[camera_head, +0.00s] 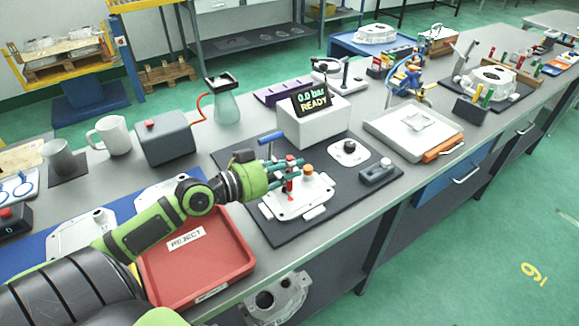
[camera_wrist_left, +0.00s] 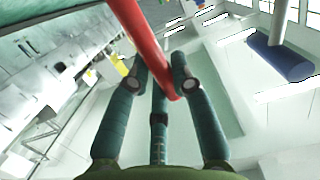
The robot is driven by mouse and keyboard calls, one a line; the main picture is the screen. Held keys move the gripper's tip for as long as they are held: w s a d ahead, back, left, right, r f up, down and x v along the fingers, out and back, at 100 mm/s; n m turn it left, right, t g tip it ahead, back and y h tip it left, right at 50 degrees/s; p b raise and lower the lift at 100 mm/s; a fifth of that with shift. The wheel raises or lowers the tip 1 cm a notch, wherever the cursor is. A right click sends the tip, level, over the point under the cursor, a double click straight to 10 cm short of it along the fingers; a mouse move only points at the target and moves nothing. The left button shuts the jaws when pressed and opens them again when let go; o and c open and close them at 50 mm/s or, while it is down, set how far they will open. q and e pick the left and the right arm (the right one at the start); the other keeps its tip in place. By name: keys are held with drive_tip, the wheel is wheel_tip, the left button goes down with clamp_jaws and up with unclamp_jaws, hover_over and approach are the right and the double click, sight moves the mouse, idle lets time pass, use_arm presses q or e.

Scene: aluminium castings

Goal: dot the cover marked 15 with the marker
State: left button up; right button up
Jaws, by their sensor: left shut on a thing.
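My left gripper (camera_head: 287,172), green with teal fingers, is shut on a red marker (camera_head: 290,186). In the left wrist view the marker (camera_wrist_left: 150,42) runs between the teal fingertips (camera_wrist_left: 160,86). The gripper is above a white cover (camera_head: 296,205) on the dark mat of the test station. I cannot tell whether the marker touches this cover, and its fingers hide part of it. Two more pale covers lie on the blue mat, one at the front (camera_head: 82,238) and one behind my arm (camera_head: 158,196). No number 15 is legible on any cover. My right gripper is out of view.
A red REJECT tray (camera_head: 240,262) lies below my left arm. A display box (camera_head: 312,120) reading "0.0 bar READY" stands behind the dark mat (camera_head: 340,195). A blue-handled lever (camera_head: 270,138) rises close to the gripper. A grey block (camera_head: 376,172) sits at the right.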

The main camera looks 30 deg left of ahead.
use_arm(q)
drive_tip(key=shift+r+p, duration=2.1)
drive_tip(key=shift+r, duration=0.8)
drive_tip(key=shift+f, duration=0.1)
